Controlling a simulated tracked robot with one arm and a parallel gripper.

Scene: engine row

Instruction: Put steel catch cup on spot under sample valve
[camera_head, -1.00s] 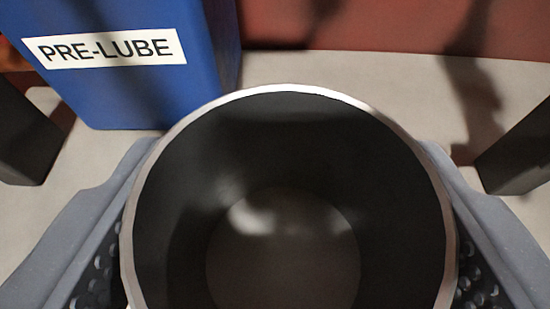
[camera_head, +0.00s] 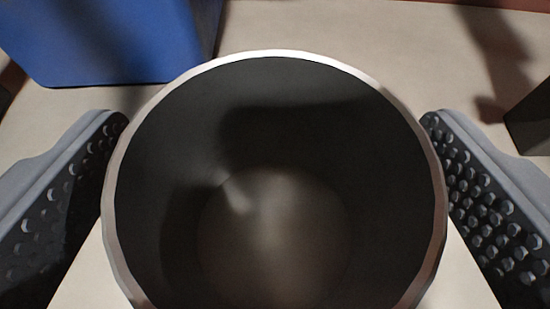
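The steel catch cup (camera_head: 275,240) fills the middle of the view, seen from above into its dark, empty-looking inside with a bright rim. It appears to stand upright on the pale floor (camera_head: 350,30). My gripper (camera_head: 273,118) is open around it, one studded finger on each side. Pale floor shows between the lower part of each finger and the cup wall; near the fingertips the gap is narrow. The sample valve is not in view. No marked spot shows; whether one lies beneath the cup is hidden.
A blue box-shaped unit (camera_head: 110,45) stands on the floor just beyond the cup at upper left. A dark block (camera_head: 532,120) stands at the right edge. A strip of red shows along the top right. The floor between them, beyond the cup, is clear.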

